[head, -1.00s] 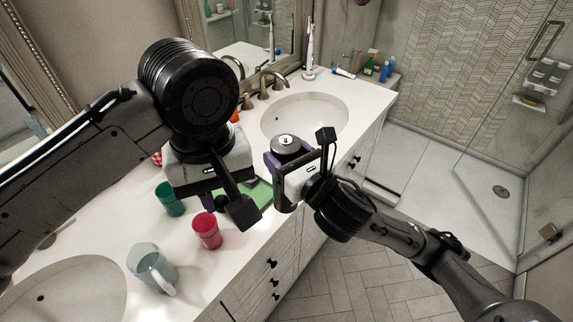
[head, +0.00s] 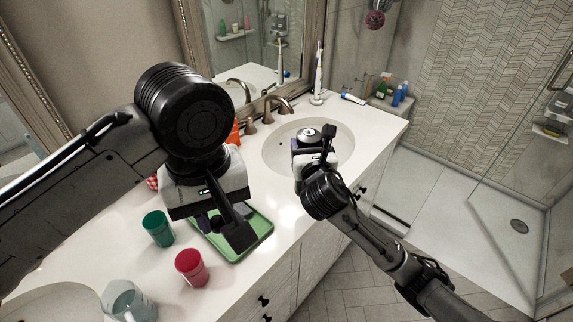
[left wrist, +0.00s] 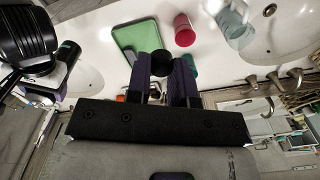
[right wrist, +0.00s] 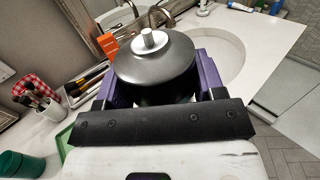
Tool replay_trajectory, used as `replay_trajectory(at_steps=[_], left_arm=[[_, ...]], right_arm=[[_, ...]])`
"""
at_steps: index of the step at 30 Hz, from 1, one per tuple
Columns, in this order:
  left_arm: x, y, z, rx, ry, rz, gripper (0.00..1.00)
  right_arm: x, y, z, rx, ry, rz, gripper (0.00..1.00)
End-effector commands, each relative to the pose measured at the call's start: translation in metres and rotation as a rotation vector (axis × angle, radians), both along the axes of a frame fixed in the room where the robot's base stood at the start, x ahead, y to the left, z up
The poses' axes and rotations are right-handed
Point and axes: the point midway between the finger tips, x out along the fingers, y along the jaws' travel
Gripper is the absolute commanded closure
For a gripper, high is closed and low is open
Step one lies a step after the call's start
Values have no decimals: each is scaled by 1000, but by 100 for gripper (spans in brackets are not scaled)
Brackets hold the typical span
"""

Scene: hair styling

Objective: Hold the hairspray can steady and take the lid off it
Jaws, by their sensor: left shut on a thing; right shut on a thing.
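The hairspray can (right wrist: 150,72) is black with a grey shoulder and a bare silver nozzle on top. My right gripper (right wrist: 152,92) is shut around its upper body and holds it upright. In the head view the can (head: 308,134) is in front of the round sink, held by my right gripper (head: 312,152). My left gripper (left wrist: 161,72) is shut on a small round black piece, the lid (left wrist: 160,63), over the counter by the green tray. The lid is apart from the can.
A green tray (head: 240,242), a green cup (head: 158,229), a red cup (head: 191,267) and a clear mug (head: 128,301) are on the white counter (head: 100,248) near my left arm. The faucet (head: 279,106) and a toothbrush (head: 318,75) stand behind the sink.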

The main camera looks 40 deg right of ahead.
Motion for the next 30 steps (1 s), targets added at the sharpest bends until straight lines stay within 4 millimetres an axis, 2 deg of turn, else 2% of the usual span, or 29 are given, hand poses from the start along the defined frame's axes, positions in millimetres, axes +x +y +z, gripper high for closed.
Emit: replay_trajectory(at_steps=[1, 6, 12, 17, 24, 30], left_arm=[[0, 0, 3, 0, 0, 0, 100], [0, 0, 6, 0, 0, 0, 100], [0, 0, 8, 0, 0, 0, 100], [0, 0, 8, 0, 0, 0, 100], [0, 0, 12, 0, 0, 0, 100], [0, 0, 13, 0, 0, 0, 100]], right_arm=[[11, 4, -5, 3, 1, 0, 93], [38, 13, -22, 2, 0, 0, 93], [56, 19, -33, -2, -3, 0, 93], [60, 20, -39, 0, -2, 2, 93], [59, 20, -68, 1, 1, 1, 93], [59, 20, -76, -2, -3, 2, 93]])
